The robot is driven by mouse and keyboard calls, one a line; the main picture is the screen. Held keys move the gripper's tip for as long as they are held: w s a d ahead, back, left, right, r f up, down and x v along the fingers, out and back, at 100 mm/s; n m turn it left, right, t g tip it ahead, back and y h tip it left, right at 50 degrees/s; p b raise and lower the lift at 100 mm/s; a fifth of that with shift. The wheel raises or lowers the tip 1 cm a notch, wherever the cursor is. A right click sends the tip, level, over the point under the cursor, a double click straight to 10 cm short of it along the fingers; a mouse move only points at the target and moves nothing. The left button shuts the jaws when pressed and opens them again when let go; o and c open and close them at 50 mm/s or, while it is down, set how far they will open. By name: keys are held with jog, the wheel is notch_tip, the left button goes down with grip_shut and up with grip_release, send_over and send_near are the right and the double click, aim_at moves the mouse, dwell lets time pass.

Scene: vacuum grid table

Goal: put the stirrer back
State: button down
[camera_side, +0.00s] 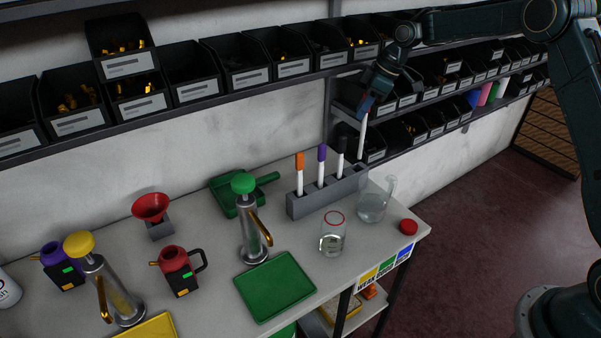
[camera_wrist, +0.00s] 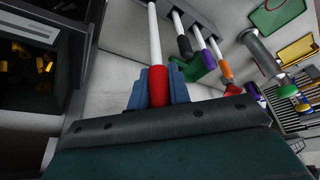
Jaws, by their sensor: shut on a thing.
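My gripper (camera_side: 369,100) is shut on the red end of a stirrer (camera_wrist: 157,86), with a blue finger on each side in the wrist view. The stirrer's white rod (camera_side: 362,137) hangs almost upright in the side view. Its lower tip is close to the right end of the grey rack (camera_side: 298,208); I cannot tell whether it has entered a slot. The rack holds an orange-topped stirrer (camera_side: 299,163), a purple-topped stirrer (camera_side: 321,155) and a black-topped stirrer (camera_side: 342,147), all upright. They also show in the wrist view.
A glass beaker (camera_side: 371,210) stands in front of the rack's right end. A jar (camera_side: 332,243) and a red lid (camera_side: 408,227) are nearby. Shelves of black bins (camera_side: 249,75) run along the wall behind. A green-topped dispenser (camera_side: 250,225) and green tray (camera_side: 275,287) stand left.

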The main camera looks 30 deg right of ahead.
jog(key=shift+f, duration=4.8)
jog(key=shift+w+f, duration=0.2)
jog(key=shift+f, duration=0.35)
jog(key=c, duration=1.3)
grip_release()
jog(key=shift+r, duration=0.15)
jog(key=v, duration=1.2)
jog(key=shift+r, duration=0.15)
